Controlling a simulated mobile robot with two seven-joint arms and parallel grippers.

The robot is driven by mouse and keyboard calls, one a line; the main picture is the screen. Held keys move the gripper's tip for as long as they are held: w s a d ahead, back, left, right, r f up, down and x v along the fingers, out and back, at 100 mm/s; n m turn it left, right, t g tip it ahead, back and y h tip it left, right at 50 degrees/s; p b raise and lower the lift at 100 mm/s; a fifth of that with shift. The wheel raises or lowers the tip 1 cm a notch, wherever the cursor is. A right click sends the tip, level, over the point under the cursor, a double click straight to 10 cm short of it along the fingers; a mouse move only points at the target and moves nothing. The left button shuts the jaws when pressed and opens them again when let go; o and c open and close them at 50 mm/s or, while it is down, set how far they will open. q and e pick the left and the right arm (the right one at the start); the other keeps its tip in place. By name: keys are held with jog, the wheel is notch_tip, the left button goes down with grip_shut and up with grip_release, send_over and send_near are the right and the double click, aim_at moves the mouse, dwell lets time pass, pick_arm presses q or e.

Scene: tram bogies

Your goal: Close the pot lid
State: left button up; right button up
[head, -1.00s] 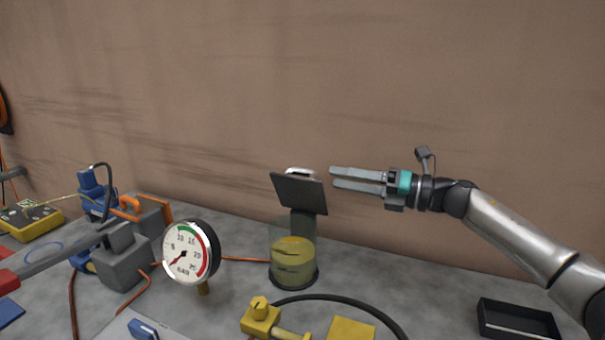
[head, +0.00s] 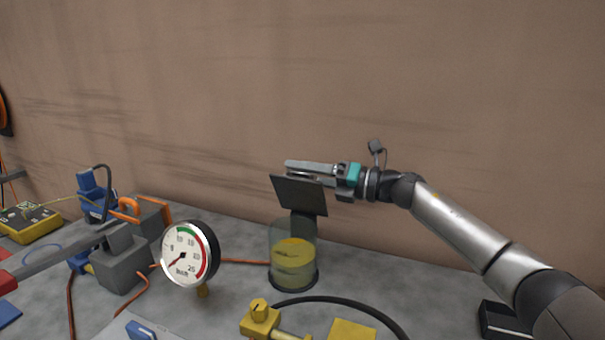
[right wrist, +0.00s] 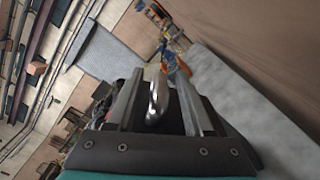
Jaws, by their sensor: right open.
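The pot (head: 292,262) is a clear cylinder with yellowish contents, standing on the grey bench in the middle of the head view. Its dark square lid (head: 299,195) stands tilted up above the pot's back edge, so the pot is open. My right gripper (head: 288,168) is at the lid's upper edge, its fingers pointing left, behind the lid. In the right wrist view, the jaws (right wrist: 155,95) are apart, with a shiny metal handle (right wrist: 158,97) between them. I cannot tell whether a finger touches it. My left gripper is not clearly visible.
A pressure gauge (head: 188,254) stands left of the pot. A yellow valve (head: 261,318) and a black hose (head: 350,301) lie in front. A black tray (head: 497,322) is at the right, partly hidden by my arm. The wall (head: 450,100) is close behind.

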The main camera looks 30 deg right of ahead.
grip_shut()
dwell(0.4)
jog(key=shift+f, duration=0.1)
dwell(0.9)
